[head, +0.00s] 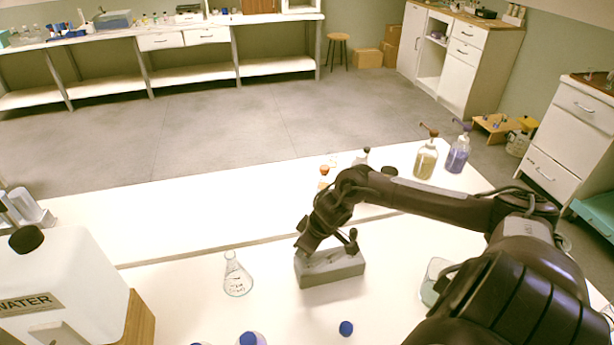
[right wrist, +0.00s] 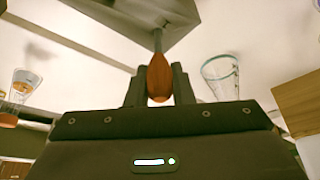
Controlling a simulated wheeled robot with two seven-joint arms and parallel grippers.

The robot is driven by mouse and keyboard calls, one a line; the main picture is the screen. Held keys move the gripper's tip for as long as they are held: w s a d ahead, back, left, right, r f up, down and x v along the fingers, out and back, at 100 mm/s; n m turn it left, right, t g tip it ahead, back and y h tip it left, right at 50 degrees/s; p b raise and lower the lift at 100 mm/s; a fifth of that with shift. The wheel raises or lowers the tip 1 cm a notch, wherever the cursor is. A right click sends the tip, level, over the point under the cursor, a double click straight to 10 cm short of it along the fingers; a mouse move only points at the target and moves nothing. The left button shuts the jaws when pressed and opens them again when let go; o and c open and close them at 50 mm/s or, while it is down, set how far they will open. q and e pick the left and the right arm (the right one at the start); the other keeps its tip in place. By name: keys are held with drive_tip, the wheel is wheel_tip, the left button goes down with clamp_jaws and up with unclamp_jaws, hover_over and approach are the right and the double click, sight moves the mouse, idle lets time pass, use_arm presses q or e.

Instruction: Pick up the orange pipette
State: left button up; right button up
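The orange pipette (right wrist: 159,78) shows its bulb in the right wrist view, with a thin stem running up into a grey block. My right gripper (right wrist: 160,82) has one finger on each side of the bulb, and both appear to touch it. In the head view the grey block (head: 330,270) stands on the white table, with my right gripper (head: 318,240) low over its back edge. My own gripper and arm hide the pipette in the head view. My left gripper is not in view.
A conical flask (head: 237,278) stands left of the block and a glass vessel (head: 432,285) right of it. Blue-capped things (head: 346,328) are in front. A white water container (head: 60,285) stands at left. Yellow (head: 425,163) and purple (head: 458,157) bottles stand at back right.

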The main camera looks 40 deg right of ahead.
drive_tip(key=shift+r, duration=0.1)
wheel_tip(320, 180, up, 20)
drive_tip(key=shift+p, duration=0.4)
idle(0.3)
idle(0.3)
